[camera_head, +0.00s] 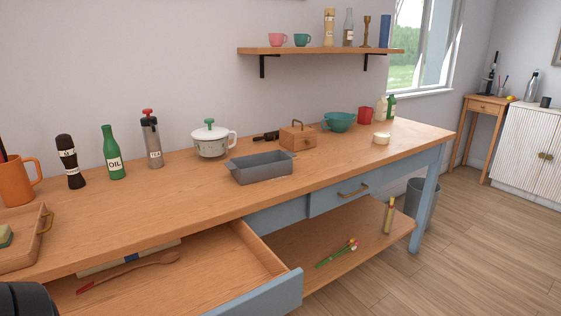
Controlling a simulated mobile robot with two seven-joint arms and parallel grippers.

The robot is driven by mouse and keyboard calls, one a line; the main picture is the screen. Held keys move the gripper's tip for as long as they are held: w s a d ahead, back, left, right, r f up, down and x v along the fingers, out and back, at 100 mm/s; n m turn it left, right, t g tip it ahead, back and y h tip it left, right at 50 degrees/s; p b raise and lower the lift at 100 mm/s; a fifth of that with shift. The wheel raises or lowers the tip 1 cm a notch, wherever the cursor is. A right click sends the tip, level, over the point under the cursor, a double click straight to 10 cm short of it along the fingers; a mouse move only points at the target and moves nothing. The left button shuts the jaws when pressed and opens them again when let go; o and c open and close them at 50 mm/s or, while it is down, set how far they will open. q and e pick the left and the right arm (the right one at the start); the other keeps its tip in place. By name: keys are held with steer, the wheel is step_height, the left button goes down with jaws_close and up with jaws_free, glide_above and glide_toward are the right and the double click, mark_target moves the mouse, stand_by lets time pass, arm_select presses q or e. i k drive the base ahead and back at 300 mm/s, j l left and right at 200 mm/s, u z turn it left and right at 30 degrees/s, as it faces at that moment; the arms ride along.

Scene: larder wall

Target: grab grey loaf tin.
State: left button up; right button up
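The grey loaf tin (262,172) sits upright on the wooden worktop (190,205), near its front edge and around the middle of the view. It looks empty. Nothing of mine touches it. A dark rounded part shows at the bottom left corner, and I cannot tell which part of my body it is. Neither gripper can be made out in the head view.
A white pot (211,145) stands behind the tin, and a wooden box (298,137) stands behind it to the right. A green oil bottle (113,158) and a grey bottle (152,145) stand left. An open drawer (255,300) juts out below the worktop.

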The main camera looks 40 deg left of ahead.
mark_target(247, 169)
steer(key=i, duration=1.4)
steer(key=i+l+u, duration=0.1)
steer(key=i, duration=1.3)
steer(key=u, duration=0.45)
steer(key=i+u, duration=0.15)
steer(key=u, duration=0.25)
steer(key=l+u, duration=0.1)
steer(key=u, duration=1.9)
